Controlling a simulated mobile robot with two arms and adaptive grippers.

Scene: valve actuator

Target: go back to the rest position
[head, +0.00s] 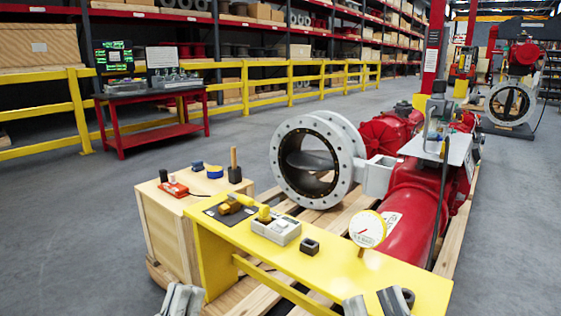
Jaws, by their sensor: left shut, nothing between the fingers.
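My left gripper (181,300) shows at the bottom edge, left of centre, in front of the pallet and crate. Its fingers are together with nothing between them. My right gripper (375,303) shows at the bottom edge over the near side of the yellow bench (420,285). Its fingers stand apart, with yellow bench surface visible between them. Only the upper ends of both grippers' fingers are in view; the rest is cut off. Behind the bench a grey flanged butterfly valve (283,150) with a red actuator (410,205) lies on a wooden pallet (262,292).
Floor at left is clear.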

